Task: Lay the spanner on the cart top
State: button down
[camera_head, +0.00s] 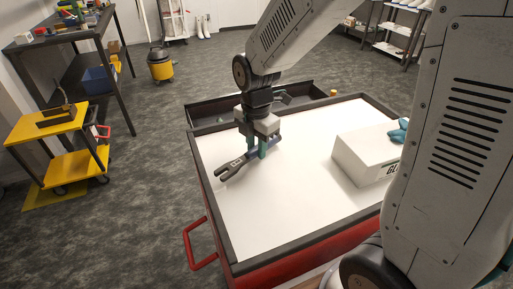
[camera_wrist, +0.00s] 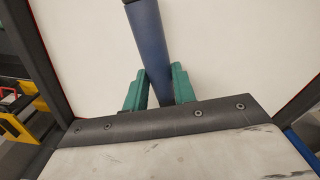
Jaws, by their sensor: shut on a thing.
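The spanner (camera_head: 236,163) is dark grey with a blue handle, and its open jaw end points to the lower left in the head view. My gripper (camera_head: 262,150) is shut on its handle, above the far left part of the white cart top (camera_head: 270,205). In the wrist view the blue handle of the spanner (camera_wrist: 149,45) runs between the green fingers of my gripper (camera_wrist: 158,88). The spanner lies roughly level, close to the cart top. I cannot tell whether it touches the surface. Part of the handle is hidden behind the fingers.
A white glove box (camera_head: 362,158) with a blue glove (camera_head: 399,131) stands on the cart's right side. A dark raised rim (camera_head: 214,215) edges the cart, and an open drawer or tray (camera_head: 212,112) lies beyond it. The front and middle of the top are clear.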

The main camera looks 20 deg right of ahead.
aim_at(256, 146)
jog(key=shift+f, duration=0.45)
jog(key=shift+f, duration=0.15)
jog(key=c, duration=1.1)
grip_release()
jog(key=shift+c, duration=0.2)
notch_tip(256, 146, up, 12)
jog(key=s+d+r+m, duration=0.1)
jog(key=s+d+m, duration=0.1)
jog(key=s+m, duration=0.8)
jog(key=s+d+r+m+t, duration=0.1)
jog(key=s+d+r+m, duration=0.1)
jog(key=s+m, duration=0.9)
jog(key=shift+s+d+m, duration=0.2)
jog(key=shift+d+m, duration=0.5)
jog(key=shift+d, duration=0.1)
